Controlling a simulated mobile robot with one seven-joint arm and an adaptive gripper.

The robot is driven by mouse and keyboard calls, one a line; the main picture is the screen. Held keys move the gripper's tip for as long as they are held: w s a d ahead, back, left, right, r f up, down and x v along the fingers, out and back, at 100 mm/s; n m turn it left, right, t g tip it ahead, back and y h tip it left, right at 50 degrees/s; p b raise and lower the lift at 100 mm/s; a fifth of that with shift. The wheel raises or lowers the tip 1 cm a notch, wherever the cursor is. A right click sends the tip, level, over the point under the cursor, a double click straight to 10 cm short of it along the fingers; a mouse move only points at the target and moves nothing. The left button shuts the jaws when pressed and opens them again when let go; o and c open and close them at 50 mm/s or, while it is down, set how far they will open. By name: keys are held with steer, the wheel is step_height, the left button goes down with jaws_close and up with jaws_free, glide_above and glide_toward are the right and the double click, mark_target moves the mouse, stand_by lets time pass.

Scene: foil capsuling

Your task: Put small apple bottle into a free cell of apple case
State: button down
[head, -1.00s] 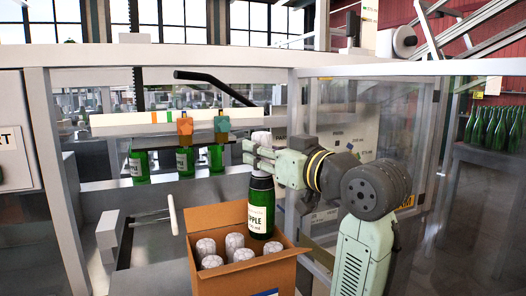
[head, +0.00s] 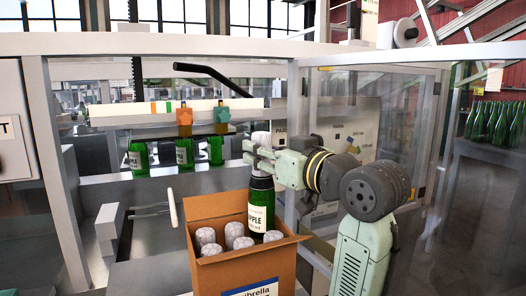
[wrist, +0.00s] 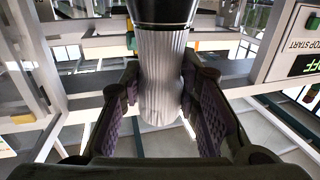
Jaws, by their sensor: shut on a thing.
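The small apple bottle (head: 261,208) is green with a white label reading "APPLE", a black neck band and a silver foil top. It hangs upright over the right rear part of the apple case (head: 215,279), an open cardboard box, and its lower end is at about rim height. My gripper (head: 262,153) is shut on the bottle's foil neck. In the wrist view the silver foil neck (wrist: 162,90) stands between my two finger pads. The case holds several silver-topped bottles (head: 206,236) at its left and front. The cell under the held bottle is hidden.
Three green bottles (head: 185,153) stand in the machine behind, below an orange and a teal knob (head: 222,115). A white-handled lever (head: 173,207) is left of the case. A clear panel (head: 425,150) stands behind my arm. More green bottles (head: 499,124) stand far right.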

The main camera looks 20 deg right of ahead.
steer(key=shift+f+b, duration=1.3)
steer(key=shift+f, duration=0.55)
steer(key=c, duration=1.1)
jaws_free()
steer(key=shift+f, duration=0.1)
steer(key=v, duration=1.2)
